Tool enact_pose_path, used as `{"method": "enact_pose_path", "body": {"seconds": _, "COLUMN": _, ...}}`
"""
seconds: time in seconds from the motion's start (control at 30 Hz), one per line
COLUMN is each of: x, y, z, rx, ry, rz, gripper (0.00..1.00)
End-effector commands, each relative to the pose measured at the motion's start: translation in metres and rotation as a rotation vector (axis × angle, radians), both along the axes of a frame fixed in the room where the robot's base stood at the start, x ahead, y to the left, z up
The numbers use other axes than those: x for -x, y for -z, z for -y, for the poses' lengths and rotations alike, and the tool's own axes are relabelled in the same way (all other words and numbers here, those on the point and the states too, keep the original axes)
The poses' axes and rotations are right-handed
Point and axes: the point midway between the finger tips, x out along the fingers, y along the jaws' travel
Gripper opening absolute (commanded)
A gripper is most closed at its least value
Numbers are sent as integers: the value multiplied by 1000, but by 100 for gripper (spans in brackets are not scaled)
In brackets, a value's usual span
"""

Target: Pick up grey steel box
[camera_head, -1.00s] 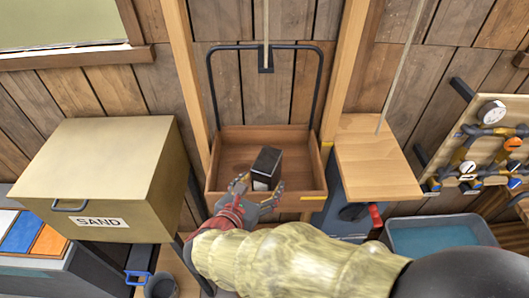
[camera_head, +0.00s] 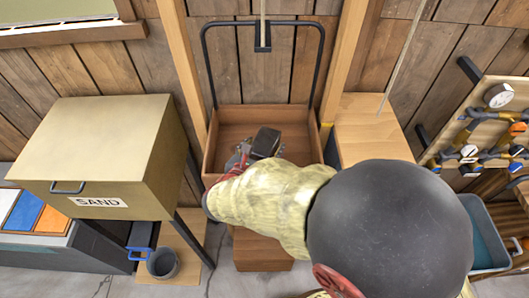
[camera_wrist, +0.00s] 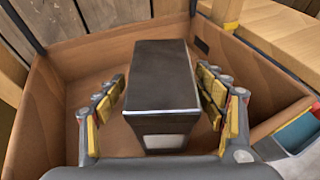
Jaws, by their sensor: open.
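The grey steel box (camera_head: 266,143) is dark, with a pale label on its near side. It stands in a wooden tray (camera_head: 225,125) that hangs from a black frame. In the wrist view the box (camera_wrist: 160,80) sits between the fingers of my gripper (camera_wrist: 158,112), with a gap on each side. My gripper (camera_head: 255,157) is open, and its fingers flank the box inside the tray. In the head view my arm hides the tray's near edge and part of the gripper.
A tan sand bin (camera_head: 110,140) stands at left, with a small grey bucket (camera_head: 162,264) below. A wooden bench top (camera_head: 370,125) is close on the right. A blue-lined tub (camera_head: 487,240) and a board with gauges and valves (camera_head: 485,130) are further right.

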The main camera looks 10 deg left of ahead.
Motion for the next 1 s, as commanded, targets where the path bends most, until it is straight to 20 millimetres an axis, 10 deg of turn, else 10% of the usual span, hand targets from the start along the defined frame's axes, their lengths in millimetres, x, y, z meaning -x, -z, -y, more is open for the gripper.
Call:
{"method": "enact_pose_path", "body": {"seconds": 0.3, "x": -5, "y": 2, "z": 1, "rx": -1, "ry": 0, "rz": 0, "gripper": 70}}
{"method": "enact_pose_path", "body": {"seconds": 1.0, "x": -5, "y": 2, "z": 1, "rx": -1, "ry": 0, "rz": 0, "gripper": 30}}
